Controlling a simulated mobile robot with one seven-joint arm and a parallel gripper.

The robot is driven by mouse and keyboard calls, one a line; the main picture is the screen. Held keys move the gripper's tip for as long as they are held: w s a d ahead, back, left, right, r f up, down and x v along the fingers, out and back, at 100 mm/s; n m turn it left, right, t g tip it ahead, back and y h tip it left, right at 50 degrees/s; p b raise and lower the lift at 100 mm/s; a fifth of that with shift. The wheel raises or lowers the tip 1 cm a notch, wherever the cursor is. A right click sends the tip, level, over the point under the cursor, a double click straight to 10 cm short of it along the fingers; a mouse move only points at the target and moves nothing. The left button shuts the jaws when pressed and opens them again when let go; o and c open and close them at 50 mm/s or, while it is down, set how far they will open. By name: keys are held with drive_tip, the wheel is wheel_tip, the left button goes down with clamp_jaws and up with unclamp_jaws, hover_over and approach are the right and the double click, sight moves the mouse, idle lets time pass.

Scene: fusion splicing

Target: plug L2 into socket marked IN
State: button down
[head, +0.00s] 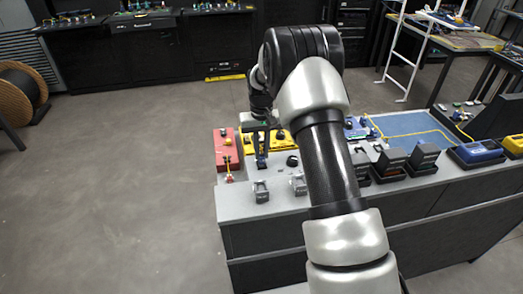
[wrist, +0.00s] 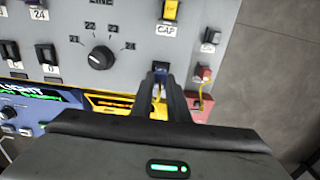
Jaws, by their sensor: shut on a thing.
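My gripper (wrist: 161,80) is shut on a small pale plug (wrist: 157,92), mostly hidden between the dark fingers; its label cannot be read. I cannot tell whether the plug touches anything. In the head view the gripper (head: 262,128) is over the bench's left end, near a blue upright piece (head: 261,160). No marking IN is readable in either view.
A red block (wrist: 200,104) with a yellow lead is right of the fingers. A yellow case (wrist: 108,104) and a blue device (wrist: 35,108) are left. Floor (wrist: 265,70) is beyond the bench edge.

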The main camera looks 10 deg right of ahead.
drive_tip(key=shift+f, duration=0.3)
drive_tip(key=c, duration=1.6)
unclamp_jaws()
wheel_tip(320, 180, up, 18)
drive_tip(key=shift+f, duration=0.2)
